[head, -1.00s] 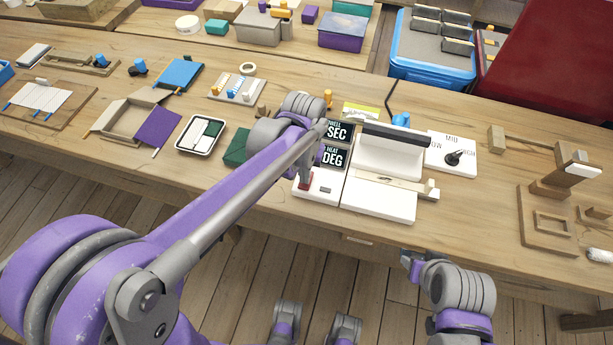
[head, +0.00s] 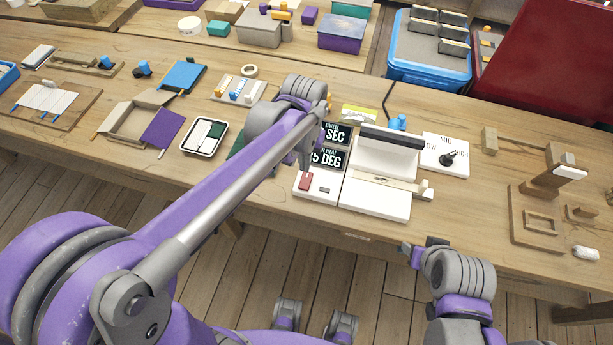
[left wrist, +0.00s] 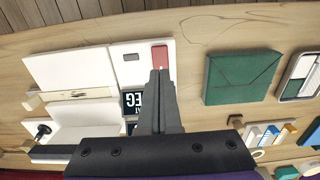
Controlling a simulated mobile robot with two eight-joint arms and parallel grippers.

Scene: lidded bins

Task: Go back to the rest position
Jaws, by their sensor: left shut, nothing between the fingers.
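My left gripper (head: 304,160) is shut and empty. In the head view it hangs over the left edge of the white device (head: 382,196), beyond the red switch (head: 305,181). In the left wrist view its closed fingertips (left wrist: 160,76) overlap the near edge of the red switch (left wrist: 160,57) in the picture, and I see nothing held. My left arm reaches in over the table and hides part of a green folder (head: 238,146). My right gripper (head: 424,247) is low in front of the table edge; its finger opening is not clear.
The wooden table (head: 455,215) carries a dial panel (head: 446,155), dark displays (head: 328,158), a wooden frame stand (head: 540,222) at right and a tray (head: 204,137) at left. A blue bin (head: 430,72) and a red bin (head: 530,75) stand behind. Floor is open in front.

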